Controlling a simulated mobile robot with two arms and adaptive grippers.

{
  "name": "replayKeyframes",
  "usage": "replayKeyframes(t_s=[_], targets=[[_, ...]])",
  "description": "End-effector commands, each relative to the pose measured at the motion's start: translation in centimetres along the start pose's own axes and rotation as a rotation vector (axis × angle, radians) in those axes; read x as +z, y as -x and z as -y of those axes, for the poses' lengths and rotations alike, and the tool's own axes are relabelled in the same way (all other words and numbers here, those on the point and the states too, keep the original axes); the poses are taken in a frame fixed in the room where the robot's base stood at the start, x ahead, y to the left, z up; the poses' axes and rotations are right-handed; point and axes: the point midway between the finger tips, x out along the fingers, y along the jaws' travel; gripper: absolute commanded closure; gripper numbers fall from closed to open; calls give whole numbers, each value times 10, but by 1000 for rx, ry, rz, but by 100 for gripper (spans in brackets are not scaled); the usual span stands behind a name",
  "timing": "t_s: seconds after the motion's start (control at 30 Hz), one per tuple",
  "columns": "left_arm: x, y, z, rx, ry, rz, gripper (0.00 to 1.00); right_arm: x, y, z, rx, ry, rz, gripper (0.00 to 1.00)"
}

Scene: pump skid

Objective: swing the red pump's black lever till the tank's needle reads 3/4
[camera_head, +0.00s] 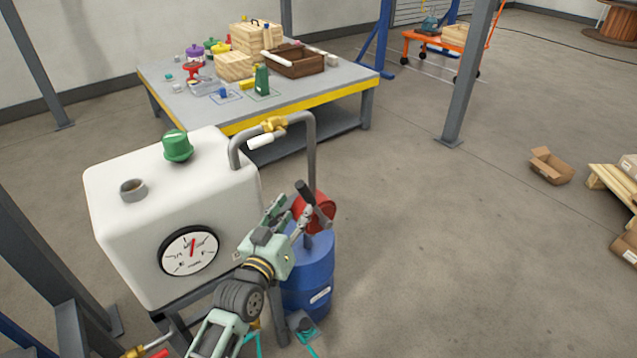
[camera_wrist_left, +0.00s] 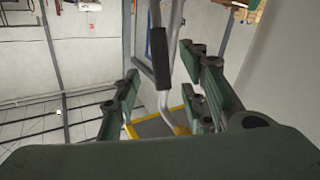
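The white tank (camera_head: 150,220) carries a round gauge (camera_head: 188,250) on its front. Its red needle points nearly straight up; the small markings are hard to read. The red pump (camera_head: 322,207) sits on top of the blue drum (camera_head: 312,270), partly hidden by my left gripper. Its black lever (camera_head: 306,191) slants at the pump's near side. My left gripper (camera_head: 289,211) is at the lever with its fingers apart. In the left wrist view, the lever's black grip (camera_wrist_left: 160,56) shows between the separated fingers; I cannot tell whether they touch it. My right gripper is out of view.
A grey pipe (camera_head: 310,150) with a white-handled brass valve (camera_head: 274,125) arches from tank to drum. The green cap (camera_head: 177,146) sits on the tank beside an open filler neck (camera_head: 133,189). A workbench (camera_head: 330,91) stands behind. Floor to the right is clear up to a cardboard box (camera_head: 550,166).

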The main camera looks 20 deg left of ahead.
Motion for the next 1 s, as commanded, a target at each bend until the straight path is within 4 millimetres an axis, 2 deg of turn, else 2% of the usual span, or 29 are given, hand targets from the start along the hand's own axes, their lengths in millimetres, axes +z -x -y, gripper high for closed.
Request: replayKeyframes(t_s=[0.4, 0.5, 0.87, 1.0], targets=[[-2, -60, 0, 0, 1, -6, 61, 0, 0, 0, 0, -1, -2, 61], [-2, -70, 0, 0, 1, -5, 61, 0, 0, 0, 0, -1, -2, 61], [-1, -76, 0, 0, 1, -5, 61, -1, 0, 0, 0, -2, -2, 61], [-1, -76, 0, 0, 0, -5, 72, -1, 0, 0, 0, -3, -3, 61]])
